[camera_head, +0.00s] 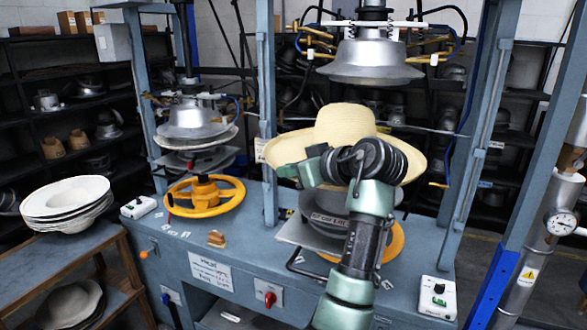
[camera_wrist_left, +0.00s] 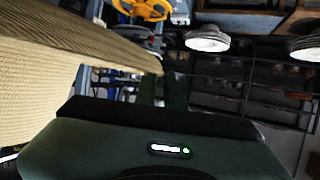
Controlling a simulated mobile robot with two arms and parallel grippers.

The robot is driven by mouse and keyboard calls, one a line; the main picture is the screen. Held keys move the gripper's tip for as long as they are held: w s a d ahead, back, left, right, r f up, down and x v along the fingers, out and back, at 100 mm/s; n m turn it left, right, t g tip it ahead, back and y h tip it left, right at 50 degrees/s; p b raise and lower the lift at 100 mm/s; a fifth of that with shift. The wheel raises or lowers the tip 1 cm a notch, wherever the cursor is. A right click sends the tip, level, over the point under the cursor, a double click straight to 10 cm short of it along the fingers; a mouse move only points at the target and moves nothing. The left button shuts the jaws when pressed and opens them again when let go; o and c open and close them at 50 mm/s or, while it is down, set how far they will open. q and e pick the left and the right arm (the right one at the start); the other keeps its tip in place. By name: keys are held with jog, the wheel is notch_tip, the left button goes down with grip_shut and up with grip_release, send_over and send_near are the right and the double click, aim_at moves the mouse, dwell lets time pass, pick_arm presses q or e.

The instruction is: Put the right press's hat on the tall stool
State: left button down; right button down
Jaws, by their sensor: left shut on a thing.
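A straw-coloured wide-brimmed hat (camera_head: 340,122) is at the right press, below its silver upper die (camera_head: 370,62) and above the dark lower plate (camera_head: 318,212). My left gripper (camera_head: 297,168) is shut on the hat's brim at its front edge, and my arm hides part of the brim. In the left wrist view the hat (camera_wrist_left: 70,70) fills the left side as a large woven surface. The underside of the hat is hidden, so I cannot tell whether it touches the press. I cannot make out the tall stool in either view. My right gripper is not in view.
The left press has a silver die (camera_head: 190,122) and a yellow handwheel (camera_head: 204,195). A stack of white hats (camera_head: 66,203) lies on a wooden bench (camera_head: 75,258) at left. Blue press posts (camera_head: 266,110) flank the hat. A metal pipe with a gauge (camera_head: 560,222) stands at right.

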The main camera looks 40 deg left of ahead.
pick_arm(q)
jog(key=s+d, duration=0.1)
jog(key=s, duration=0.6)
jog(key=shift+d+b, duration=0.3)
jog(key=shift+b, duration=0.1)
